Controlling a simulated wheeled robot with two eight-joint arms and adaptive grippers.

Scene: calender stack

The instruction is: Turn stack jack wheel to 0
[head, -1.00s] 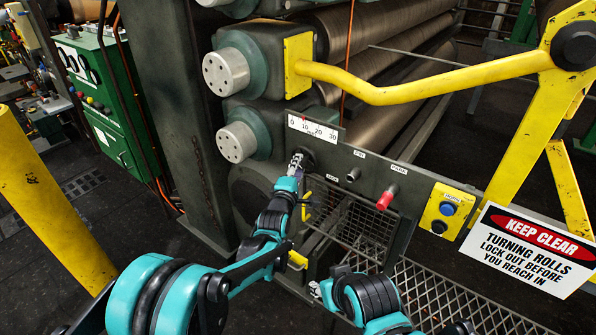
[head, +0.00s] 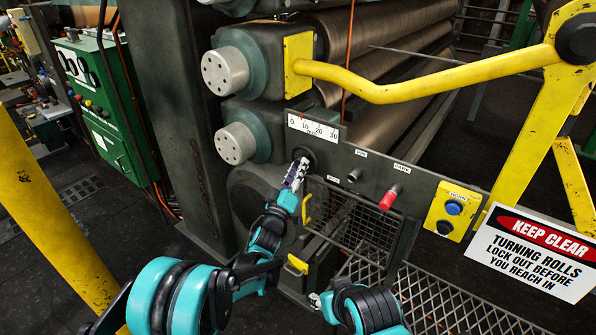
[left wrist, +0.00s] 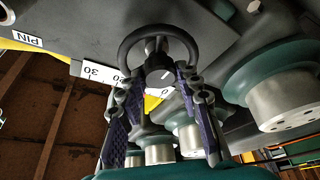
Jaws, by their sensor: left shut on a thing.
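The stack jack wheel (left wrist: 133,38) is a dark ring with a round hub, close up in the left wrist view. In the head view the wheel (head: 304,156) is small, under the scale, and partly hidden by my gripper. My left gripper (head: 299,168) is at the wheel; its two dark padded fingers lie on either side of the hub in the left wrist view (left wrist: 159,80), shut on the wheel. The white scale (head: 314,130) reads 0 to 30, with a small red pointer near 10. My right gripper (head: 315,299) is low and small; its jaws are unclear.
A red knob (head: 388,197) and a yellow button box (head: 450,212) are right of the wheel. A mesh guard (head: 356,222) and a yellow handle (head: 307,208) are below. A yellow lever (head: 420,92) crosses above. A keep-clear sign (head: 532,252) stands right.

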